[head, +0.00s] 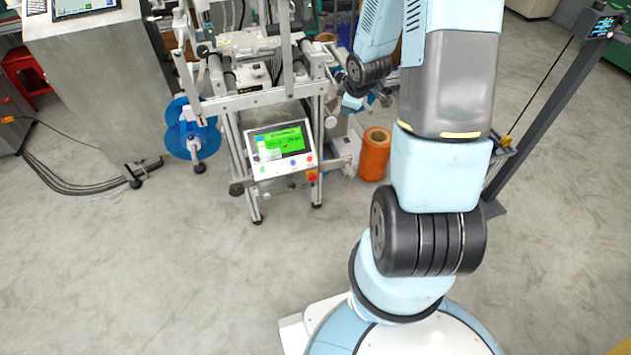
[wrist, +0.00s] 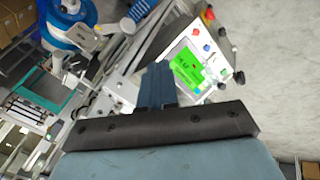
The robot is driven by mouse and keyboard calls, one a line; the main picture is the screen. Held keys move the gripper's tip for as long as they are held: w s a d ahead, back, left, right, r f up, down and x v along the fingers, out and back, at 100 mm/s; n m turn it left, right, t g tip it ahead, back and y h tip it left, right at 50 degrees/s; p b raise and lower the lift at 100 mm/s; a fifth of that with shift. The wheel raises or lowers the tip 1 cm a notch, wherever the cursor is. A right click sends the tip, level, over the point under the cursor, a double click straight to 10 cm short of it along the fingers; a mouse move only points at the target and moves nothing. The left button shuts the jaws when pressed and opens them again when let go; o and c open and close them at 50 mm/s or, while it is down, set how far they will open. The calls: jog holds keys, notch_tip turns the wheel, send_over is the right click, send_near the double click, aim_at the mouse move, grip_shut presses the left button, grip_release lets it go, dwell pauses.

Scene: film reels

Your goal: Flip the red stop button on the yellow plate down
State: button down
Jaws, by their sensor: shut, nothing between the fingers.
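The red stop button (head: 312,176) sits on a small yellow plate (head: 313,181) at the lower right corner of a white control panel (head: 282,150) in the head view. The panel also shows in the wrist view (wrist: 212,72), tilted, with its green screen and several small buttons. Red spots show there, but I cannot tell for sure which is the stop button. My gripper (wrist: 158,70) is shut and empty in the wrist view, its fingers appearing to the left of the green screen. In the head view it is above and to the right of the panel, partly hidden and small.
The panel is on a metal frame machine (head: 265,100) with rails and knobs around it. An orange roll (head: 375,155) stands on the floor to its right, and a blue reel (head: 191,128) is at its left. Open grey floor lies in front.

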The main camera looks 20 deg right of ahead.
aim_at(312, 177)
jog(key=s+a+f+n+y, duration=0.1)
jog(key=s+f, duration=0.1)
jog(key=f, duration=0.6)
jog(key=s+a+f+n+y, duration=0.2)
jog(key=f, duration=0.7)
jog(key=s+a+f+n+y, duration=0.1)
jog(key=s+a+f+n, duration=0.1)
jog(key=f, duration=0.7)
jog(key=shift+s+y, duration=0.3)
jog(key=shift+s, duration=0.15)
jog(key=shift+f, duration=0.15)
jog(key=shift+w+a+f, duration=0.6)
jog(key=shift+w+f, duration=0.65)
jog(key=shift+w, duration=0.2)
jog(key=shift+w+a+f, duration=0.6)
jog(key=shift+w+f, duration=0.7)
jog(key=shift+w, duration=0.15)
jog(key=shift+w+a+f, duration=0.6)
jog(key=shift+w+f, duration=0.65)
jog(key=shift+w, duration=0.2)
